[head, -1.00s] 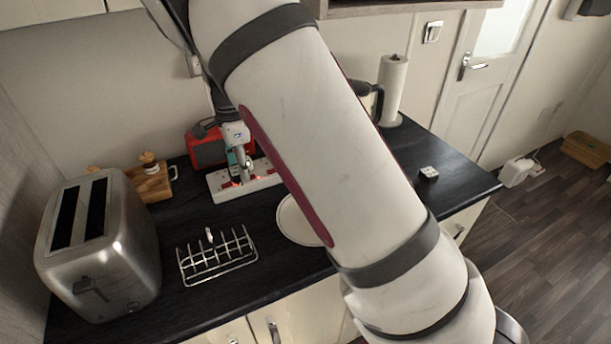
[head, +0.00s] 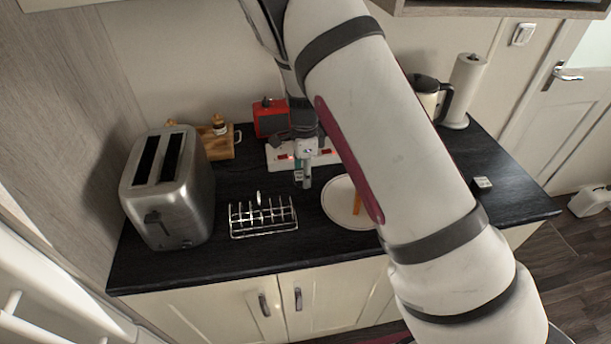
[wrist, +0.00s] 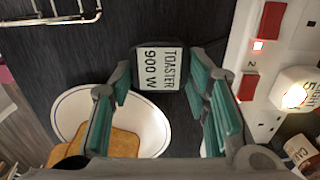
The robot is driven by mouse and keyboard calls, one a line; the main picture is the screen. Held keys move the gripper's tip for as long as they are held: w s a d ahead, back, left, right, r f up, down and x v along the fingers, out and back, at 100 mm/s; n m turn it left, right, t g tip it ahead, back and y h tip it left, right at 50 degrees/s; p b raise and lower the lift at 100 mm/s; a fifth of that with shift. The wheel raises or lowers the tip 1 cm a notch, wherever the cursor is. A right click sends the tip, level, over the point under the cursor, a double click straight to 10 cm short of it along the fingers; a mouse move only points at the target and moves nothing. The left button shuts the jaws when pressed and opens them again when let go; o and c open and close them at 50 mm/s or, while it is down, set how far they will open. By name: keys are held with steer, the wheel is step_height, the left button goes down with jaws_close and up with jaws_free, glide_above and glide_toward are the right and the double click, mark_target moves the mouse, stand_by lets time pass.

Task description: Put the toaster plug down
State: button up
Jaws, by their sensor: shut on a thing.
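The toaster plug (wrist: 160,70) is a dark block with a white label reading "TOASTER 900 W". In the wrist view it sits between the teal-padded fingertips of my gripper (wrist: 164,88), which is shut on it. In the head view my gripper (head: 303,180) points down just in front of the white socket strip (head: 275,160), and the plug is not clearly visible there. Whether the plug touches the worktop is unclear. The steel toaster (head: 168,195) stands at the left of the worktop.
A wire toast rack (head: 263,219) stands front left of my gripper, and a white plate (head: 336,206) with toast lies to its right. Other plugs, one a white plug (wrist: 297,88), sit at the strip. Dark worktop (head: 225,185) is bare between toaster and strip.

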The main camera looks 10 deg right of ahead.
steer(key=shift+f, duration=0.9)
steer(key=shift+f, duration=0.2)
steer(key=o, duration=1.2)
steer(key=shift+c, duration=0.2)
steer(key=shift+r, duration=0.1)
